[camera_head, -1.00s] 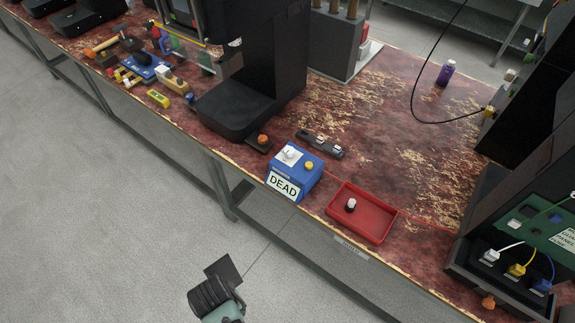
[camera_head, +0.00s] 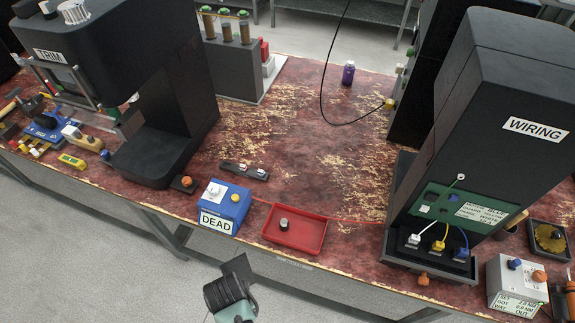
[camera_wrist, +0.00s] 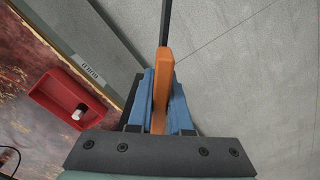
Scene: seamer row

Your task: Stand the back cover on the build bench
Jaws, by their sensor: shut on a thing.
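A thin dark panel, which I take to be the back cover (camera_head: 238,266), shows at my arm's end in the head view. In the wrist view it is a dark edge-on strip (camera_wrist: 166,20) with an orange grip (camera_wrist: 162,78). My gripper (camera_wrist: 161,88) is shut on that orange grip between its blue fingers. The panel is in front of the bench's front edge, over the floor and apart from the bench. The build bench appears to be the long bench with a worn red top (camera_head: 295,130).
A red tray (camera_head: 322,238) with a dark, pale-topped knob and a blue DEAD box (camera_head: 226,204) stand near the front edge. The black TRIM machine (camera_head: 165,95) is left, the WIRING cabinet (camera_head: 490,120) right. Bench top between them is largely clear, with a purple bottle (camera_head: 348,74) behind.

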